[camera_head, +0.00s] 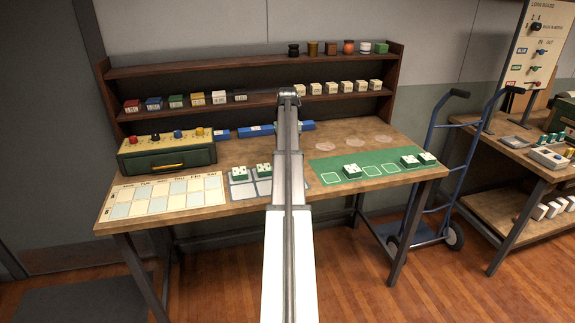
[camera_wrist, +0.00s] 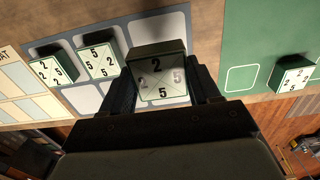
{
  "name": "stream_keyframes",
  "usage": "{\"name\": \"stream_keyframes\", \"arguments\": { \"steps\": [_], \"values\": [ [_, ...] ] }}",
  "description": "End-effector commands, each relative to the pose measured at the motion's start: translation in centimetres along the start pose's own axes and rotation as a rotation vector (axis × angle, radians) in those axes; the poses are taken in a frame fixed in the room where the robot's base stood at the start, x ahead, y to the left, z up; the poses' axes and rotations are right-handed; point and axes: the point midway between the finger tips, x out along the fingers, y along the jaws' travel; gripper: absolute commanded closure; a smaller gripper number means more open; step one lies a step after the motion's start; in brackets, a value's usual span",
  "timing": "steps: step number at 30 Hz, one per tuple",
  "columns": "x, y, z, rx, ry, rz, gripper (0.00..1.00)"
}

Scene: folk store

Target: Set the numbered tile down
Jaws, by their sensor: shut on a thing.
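In the wrist view my gripper (camera_wrist: 160,84) is shut on a green-sided numbered tile (camera_wrist: 157,66) with a white face reading 2, 2, 5 and 5. The held tile is over the grey mat (camera_wrist: 146,31), which has pale rounded squares; its exact height cannot be told. Two similar tiles, a left one (camera_wrist: 52,69) and a middle one (camera_wrist: 98,60), lie on that mat to the left of it. In the head view my arm hides the gripper and held tile; the grey mat (camera_head: 233,183) shows left of the arm.
A green mat (camera_head: 380,174) with outlined squares and several tiles (camera_head: 352,171) lies to the right. A calendar-like board (camera_head: 165,196) lies to the left, before a green box (camera_head: 167,153) with knobs. Blue blocks (camera_head: 256,131) and a shelf (camera_head: 245,68) are behind.

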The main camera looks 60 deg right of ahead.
Motion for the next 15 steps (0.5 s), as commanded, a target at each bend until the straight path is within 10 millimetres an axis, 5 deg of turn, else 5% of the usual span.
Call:
{"name": "stream_keyframes", "arguments": {
  "steps": [15],
  "values": [
    [5.9, 0.0, -0.1, -0.002, 0.001, 0.0, 0.75]
  ]
}}
